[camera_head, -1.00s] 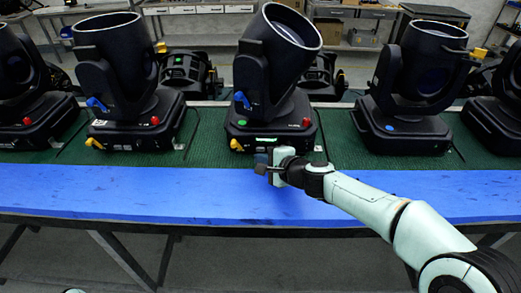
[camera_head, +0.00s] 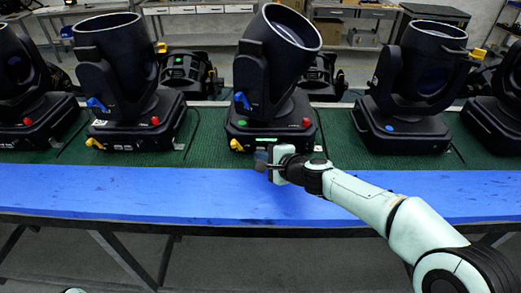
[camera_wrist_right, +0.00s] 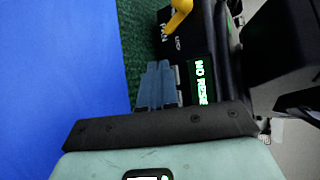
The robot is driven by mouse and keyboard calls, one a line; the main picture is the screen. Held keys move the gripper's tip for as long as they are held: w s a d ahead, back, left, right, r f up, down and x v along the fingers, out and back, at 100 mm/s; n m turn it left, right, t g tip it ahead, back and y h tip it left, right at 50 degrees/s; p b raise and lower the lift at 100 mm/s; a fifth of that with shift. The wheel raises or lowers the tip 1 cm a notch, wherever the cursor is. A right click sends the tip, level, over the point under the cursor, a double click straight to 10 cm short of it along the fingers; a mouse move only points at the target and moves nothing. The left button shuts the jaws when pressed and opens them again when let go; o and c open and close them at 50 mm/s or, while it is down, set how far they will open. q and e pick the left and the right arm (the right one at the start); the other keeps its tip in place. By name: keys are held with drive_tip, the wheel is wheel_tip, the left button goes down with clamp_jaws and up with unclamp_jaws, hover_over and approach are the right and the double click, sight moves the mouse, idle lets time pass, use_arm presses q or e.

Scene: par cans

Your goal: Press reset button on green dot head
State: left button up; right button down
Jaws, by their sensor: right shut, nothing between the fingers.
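The middle moving head (camera_head: 275,75) stands tilted on its black base, with a lit green display (camera_head: 266,140), a red knob (camera_head: 306,122) and a yellow lever (camera_head: 236,145). In the right wrist view the display (camera_wrist_right: 200,82) reads "NO RESE", the rest being hidden. My right gripper (camera_head: 261,159) is shut and empty at this base's front. In the wrist view its fingertips (camera_wrist_right: 158,68) are close to the panel beside the display; I cannot tell whether they touch.
Other heads stand on the green mat (camera_head: 340,140) to the left (camera_head: 120,70) and right (camera_head: 420,70); the right one has a blue dot (camera_head: 389,128). The blue table strip (camera_head: 130,190) in front is clear. More fixtures stand behind.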

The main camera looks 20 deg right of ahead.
sight(263, 183)
drive_tip(key=shift+w+d, duration=0.1)
drive_tip(key=shift+w, duration=0.25)
idle(0.5)
drive_tip(key=shift+s, duration=0.1)
drive_tip(key=shift+s+a, duration=0.2)
drive_tip(key=shift+s, duration=0.5)
drive_tip(key=shift+s+a+b, duration=0.2)
drive_tip(key=shift+s+b, duration=0.3)
drive_tip(key=shift+b, duration=0.05)
drive_tip(key=shift+s+a+b, duration=0.25)
drive_tip(key=shift+s+b, duration=0.05)
drive_tip(key=shift+s, duration=0.65)
drive_tip(key=shift+s+a+b, duration=0.25)
drive_tip(key=shift+s, duration=0.7)
